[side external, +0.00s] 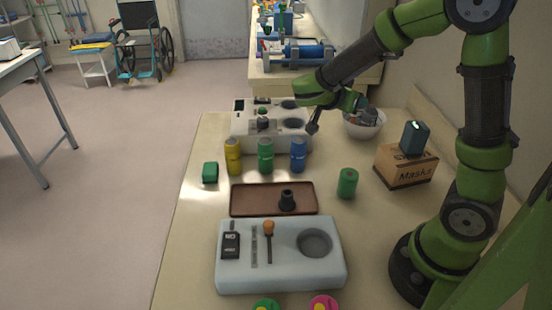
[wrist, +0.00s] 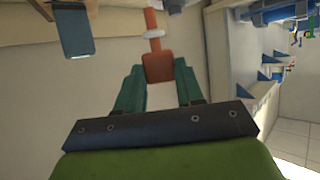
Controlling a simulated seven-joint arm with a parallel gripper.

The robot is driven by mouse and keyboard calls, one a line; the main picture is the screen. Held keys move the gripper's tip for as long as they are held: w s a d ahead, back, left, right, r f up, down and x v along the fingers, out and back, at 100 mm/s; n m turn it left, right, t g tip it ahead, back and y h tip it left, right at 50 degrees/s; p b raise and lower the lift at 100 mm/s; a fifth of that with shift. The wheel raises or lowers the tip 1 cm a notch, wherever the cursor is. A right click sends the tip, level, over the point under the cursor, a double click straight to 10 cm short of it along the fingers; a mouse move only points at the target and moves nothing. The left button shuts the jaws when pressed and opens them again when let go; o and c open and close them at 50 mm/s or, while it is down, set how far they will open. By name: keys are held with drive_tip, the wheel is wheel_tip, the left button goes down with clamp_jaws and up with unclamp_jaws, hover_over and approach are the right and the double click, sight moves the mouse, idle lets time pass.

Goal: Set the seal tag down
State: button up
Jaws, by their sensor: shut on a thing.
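The seal tag (wrist: 158,68) is an orange-red block with a pale ring and a stem beyond it in the wrist view. My gripper (wrist: 158,80) is shut on the block, with one teal finger on each side. In the side view my gripper (side external: 357,102) is up in the air, near a white bowl (side external: 364,129) at the back right of the table. I cannot make out the tag clearly in the side view, nor how far it is above the bowl.
A Masks carton (side external: 405,168) with a dark device (side external: 414,138) on top stands right of the bowl. Yellow, green and blue canisters (side external: 265,155), a green cylinder (side external: 347,183), a brown tray (side external: 245,200) and a pale console (side external: 280,275) occupy the table. Clear tabletop lies right of the console.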

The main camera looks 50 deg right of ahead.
drive_tip(key=shift+h, duration=0.7)
drive_tip(key=f, duration=1.4)
drive_tip(key=shift+w+a+f, duration=0.15)
drive_tip(key=shift+w+f, duration=0.15)
drive_tip(key=shift+f, duration=0.1)
drive_tip(key=o, duration=1.1)
drive_tip(key=shift+f, duration=0.1)
